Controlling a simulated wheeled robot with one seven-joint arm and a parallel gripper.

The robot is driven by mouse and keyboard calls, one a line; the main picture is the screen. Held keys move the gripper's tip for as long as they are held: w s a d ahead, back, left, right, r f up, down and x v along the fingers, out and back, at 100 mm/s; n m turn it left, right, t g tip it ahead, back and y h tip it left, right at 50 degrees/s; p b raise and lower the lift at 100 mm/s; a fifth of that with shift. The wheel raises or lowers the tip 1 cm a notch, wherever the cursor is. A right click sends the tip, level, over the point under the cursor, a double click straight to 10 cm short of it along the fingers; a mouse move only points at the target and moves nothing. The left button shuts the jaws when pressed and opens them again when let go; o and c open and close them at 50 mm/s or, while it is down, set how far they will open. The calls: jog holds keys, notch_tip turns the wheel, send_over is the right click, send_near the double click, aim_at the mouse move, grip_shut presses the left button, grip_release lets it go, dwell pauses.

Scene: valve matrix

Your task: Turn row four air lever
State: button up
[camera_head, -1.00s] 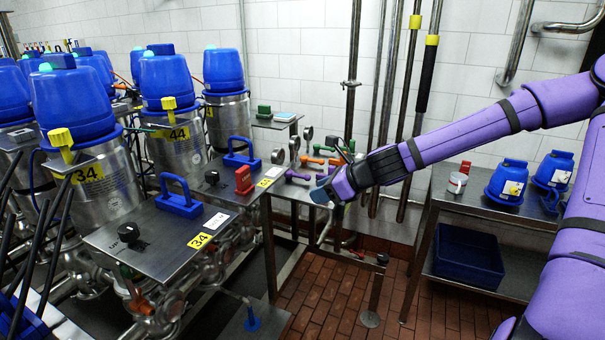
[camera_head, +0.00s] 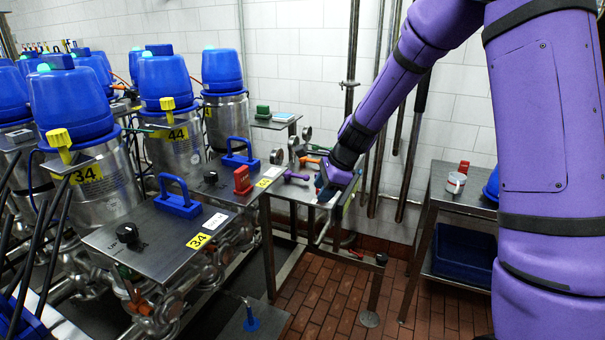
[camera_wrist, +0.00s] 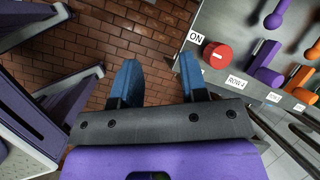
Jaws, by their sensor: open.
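My gripper (camera_wrist: 158,80) is open and empty; its two blue fingers stand apart over the tiled floor in the wrist view. The lever panel (camera_wrist: 225,22) is at the upper right, beside the right finger. It carries a "ROW4" label (camera_wrist: 237,83), and a purple lever (camera_wrist: 262,52) sits close to that label. A red round knob (camera_wrist: 217,55) with an "ON" label is nearest the fingers. No finger touches a lever. In the head view my gripper (camera_head: 325,186) is beside the panel's right side, and a purple lever (camera_head: 297,176) shows left of it.
Orange levers (camera_wrist: 300,76) stand further right on the panel. A steel table (camera_head: 180,237) with a blue handle is at the left in the head view. A shelf (camera_head: 455,190) with a blue bin stands at right. Vertical pipes rise behind my arm.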

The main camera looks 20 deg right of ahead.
notch_tip(320, 180, up, 3)
jog(key=w, duration=0.3)
jog(key=m+t+h, duration=0.1)
jog(key=m+h, duration=0.1)
jog(key=m, duration=0.4)
send_near(302, 176)
jog(key=x, duration=0.8)
jog(key=shift+w+a+f, duration=0.1)
jog(key=shift+w+f, duration=0.05)
jog(key=shift+w, duration=0.1)
jog(key=shift+c, duration=0.4)
grip_shut()
